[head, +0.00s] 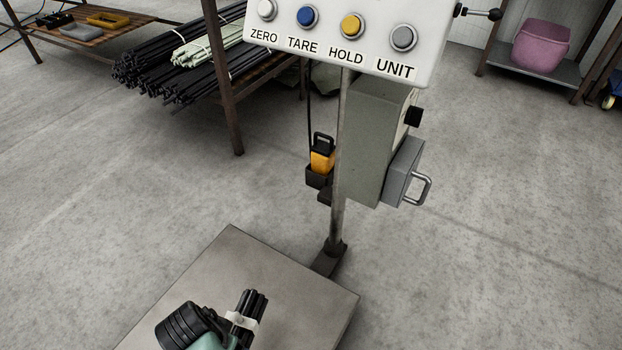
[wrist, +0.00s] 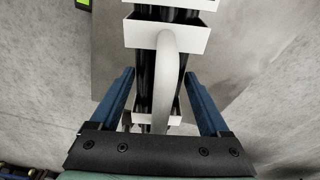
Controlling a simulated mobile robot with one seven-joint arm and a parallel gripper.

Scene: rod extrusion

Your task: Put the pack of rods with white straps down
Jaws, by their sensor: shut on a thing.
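The pack of black rods with white straps shows in the head view (head: 247,310) at the bottom, over the scale's platform (head: 232,262). In the wrist view the pack (wrist: 146,65) runs up the middle, with wide white straps across it and a pale curved handle (wrist: 167,75) over it. My gripper (wrist: 160,75) has its blue fingers on either side of the pack and is shut on it. In the head view my wrist covers part of the pack, and I cannot tell whether the pack touches the platform.
The scale's post (head: 338,200) and button panel (head: 345,40) stand just behind the platform. A rack (head: 232,100) with bundles of black and pale green rods (head: 205,42) is at the back left. A pink bin (head: 541,47) sits on a shelf at back right. Floor at right is clear.

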